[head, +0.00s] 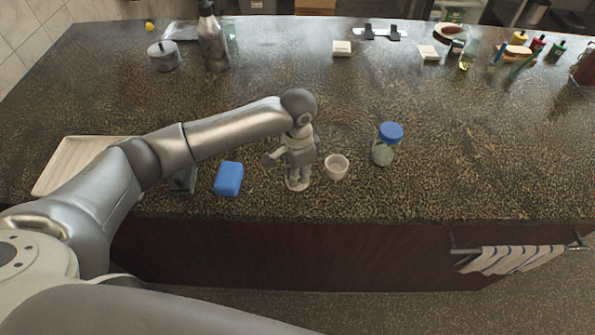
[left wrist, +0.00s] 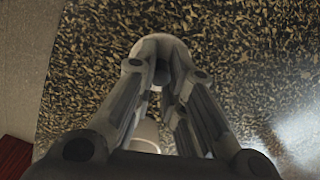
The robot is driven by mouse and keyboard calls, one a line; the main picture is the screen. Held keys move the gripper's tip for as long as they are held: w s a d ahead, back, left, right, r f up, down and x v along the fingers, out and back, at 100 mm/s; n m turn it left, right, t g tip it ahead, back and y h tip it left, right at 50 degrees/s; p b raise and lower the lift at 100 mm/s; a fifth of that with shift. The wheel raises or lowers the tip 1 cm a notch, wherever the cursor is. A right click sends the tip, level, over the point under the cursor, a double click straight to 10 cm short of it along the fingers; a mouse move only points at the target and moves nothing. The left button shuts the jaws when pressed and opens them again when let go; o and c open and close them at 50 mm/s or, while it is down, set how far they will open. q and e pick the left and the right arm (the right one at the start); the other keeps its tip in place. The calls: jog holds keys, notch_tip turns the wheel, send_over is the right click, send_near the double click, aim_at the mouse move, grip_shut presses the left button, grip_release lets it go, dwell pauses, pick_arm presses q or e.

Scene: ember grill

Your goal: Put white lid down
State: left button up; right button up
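My left gripper (head: 298,178) points down over the counter, close to its front edge. Its fingers (left wrist: 160,75) come nearly together in the left wrist view, with a pale round piece at their tips that looks like the white lid (left wrist: 152,42). In the head view the white lid (head: 297,185) shows only as a small pale patch under the gripper, low over or touching the counter; I cannot tell which. A small white cup (head: 336,172) stands just right of the gripper, apart from it. My right gripper is out of view.
A blue box (head: 228,178) lies left of the gripper, and a jar with a blue lid (head: 385,154) stands to the right. A pale tray (head: 75,165) is at the far left. The counter (head: 480,170) is clear at the right front.

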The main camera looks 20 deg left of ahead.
pick_arm(q)
jog(key=o, duration=0.4)
jog(key=shift+o, duration=0.2)
jog(key=shift+r, duration=0.1)
notch_tip(320, 180, up, 12)
jog(key=b, duration=0.3)
dwell(0.3)
